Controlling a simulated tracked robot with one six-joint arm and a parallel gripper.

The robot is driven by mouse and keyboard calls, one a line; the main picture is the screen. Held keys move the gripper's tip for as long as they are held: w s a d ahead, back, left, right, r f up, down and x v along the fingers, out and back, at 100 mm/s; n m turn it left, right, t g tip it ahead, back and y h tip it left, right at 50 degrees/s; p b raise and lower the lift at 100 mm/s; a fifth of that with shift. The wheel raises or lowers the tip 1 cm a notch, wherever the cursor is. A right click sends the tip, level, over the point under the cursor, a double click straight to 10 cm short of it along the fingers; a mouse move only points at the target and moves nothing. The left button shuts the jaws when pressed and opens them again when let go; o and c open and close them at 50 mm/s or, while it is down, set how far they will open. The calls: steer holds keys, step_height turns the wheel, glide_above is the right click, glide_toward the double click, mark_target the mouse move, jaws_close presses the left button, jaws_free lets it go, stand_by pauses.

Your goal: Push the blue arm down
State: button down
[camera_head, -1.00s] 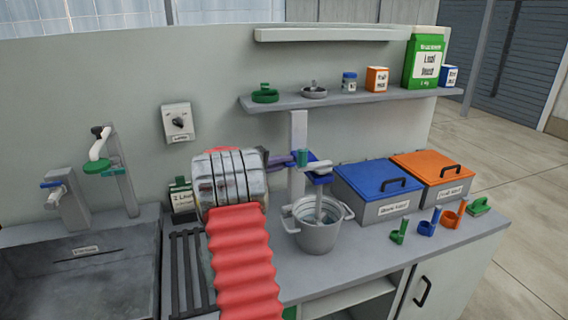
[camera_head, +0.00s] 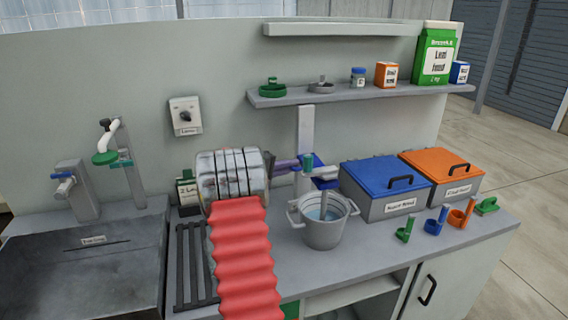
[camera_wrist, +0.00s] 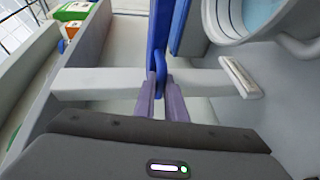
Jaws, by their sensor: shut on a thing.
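The blue arm (camera_head: 324,184) juts from the grey post (camera_head: 305,130) behind the bucket (camera_head: 323,233), above its rim. A grey piece and a small green part lie at its top. My gripper (camera_head: 293,163) reaches in from the left at the post, beside the green part. In the wrist view, the purple fingers of my gripper (camera_wrist: 162,92) are closed around a thin blue loop at the end of a blue bar (camera_wrist: 160,35). I cannot tell for sure how this loop joins the arm. My own arm hides part of the counter on the left.
The blue-lidded bin (camera_head: 386,187) and orange-lidded bin (camera_head: 441,175) stand right of the bucket. Several small coloured holders line the counter's right front. A shelf (camera_head: 355,92) with packages runs above. A sink (camera_head: 82,265) is at left.

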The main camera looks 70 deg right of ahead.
steer(key=shift+f, duration=0.4)
steer(key=c, duration=1.8)
jaws_free()
steer(key=shift+a+r, duration=0.1)
steer(key=v, duration=1.3)
steer(key=shift+w+a, duration=0.25)
steer(key=shift+a, duration=0.05)
